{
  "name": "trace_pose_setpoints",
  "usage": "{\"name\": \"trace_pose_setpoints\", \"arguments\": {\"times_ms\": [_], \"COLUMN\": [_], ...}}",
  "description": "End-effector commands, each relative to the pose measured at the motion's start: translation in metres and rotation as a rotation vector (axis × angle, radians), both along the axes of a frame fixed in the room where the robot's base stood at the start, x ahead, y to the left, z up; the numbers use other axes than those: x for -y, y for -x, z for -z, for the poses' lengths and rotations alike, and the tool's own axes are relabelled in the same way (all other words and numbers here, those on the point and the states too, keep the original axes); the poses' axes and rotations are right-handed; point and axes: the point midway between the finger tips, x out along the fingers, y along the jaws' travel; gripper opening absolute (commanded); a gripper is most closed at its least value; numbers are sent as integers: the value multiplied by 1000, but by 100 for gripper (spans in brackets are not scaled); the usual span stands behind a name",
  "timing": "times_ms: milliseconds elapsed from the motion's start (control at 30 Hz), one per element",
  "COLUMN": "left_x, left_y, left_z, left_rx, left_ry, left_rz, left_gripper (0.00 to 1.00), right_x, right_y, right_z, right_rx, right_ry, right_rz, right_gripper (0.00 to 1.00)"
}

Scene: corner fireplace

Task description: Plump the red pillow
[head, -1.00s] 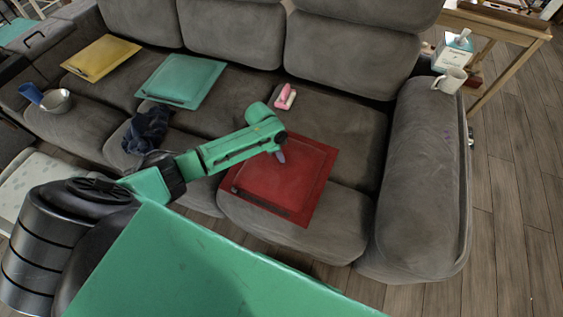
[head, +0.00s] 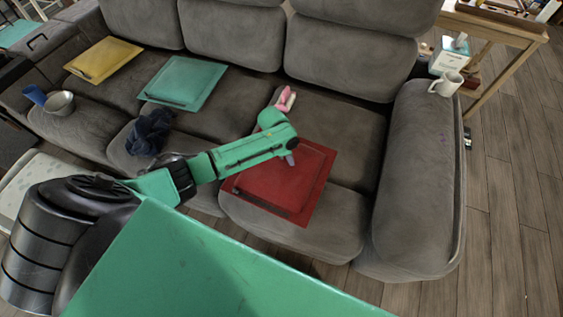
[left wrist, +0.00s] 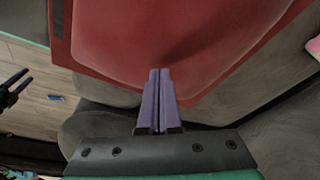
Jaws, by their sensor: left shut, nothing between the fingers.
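The red pillow (head: 290,188) lies flat on the right seat cushion of the grey sofa. In the left wrist view the red pillow (left wrist: 170,35) fills the upper middle. My left gripper (head: 290,160) is over the pillow's upper part, its fingers pointing down. In the left wrist view the purple fingers of my left gripper (left wrist: 160,75) are shut together with nothing between them, the tips overlapping the pillow's surface in the picture. Whether they touch the pillow I cannot tell.
A pink and white object (head: 286,99) lies behind the pillow. A teal pillow (head: 185,80), a yellow pillow (head: 103,58), a dark cloth (head: 149,132) and a bowl (head: 60,103) are further left. A white mug (head: 447,83) and a tissue box (head: 450,58) are near the right armrest.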

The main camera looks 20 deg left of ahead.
Motion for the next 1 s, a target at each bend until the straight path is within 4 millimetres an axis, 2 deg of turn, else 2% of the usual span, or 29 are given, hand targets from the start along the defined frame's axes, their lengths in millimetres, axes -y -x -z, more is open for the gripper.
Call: {"name": "trace_pose_setpoints", "arguments": {"times_ms": [533,733,900,1000], "left_x": [0,0,0,0], "left_y": [0,0,0,0], "left_z": [28,22,0,-4], "left_rx": [0,0,0,0], "left_ry": [0,0,0,0], "left_rz": [0,0,0,0], "left_gripper": [0,0,0,0], "right_x": [0,0,0,0], "right_y": [0,0,0,0], "right_z": [22,15,-6,-11], "right_rx": [0,0,0,0], "right_ry": [0,0,0,0], "right_rz": [0,0,0,0], "right_gripper": [41,41,41,41]}}
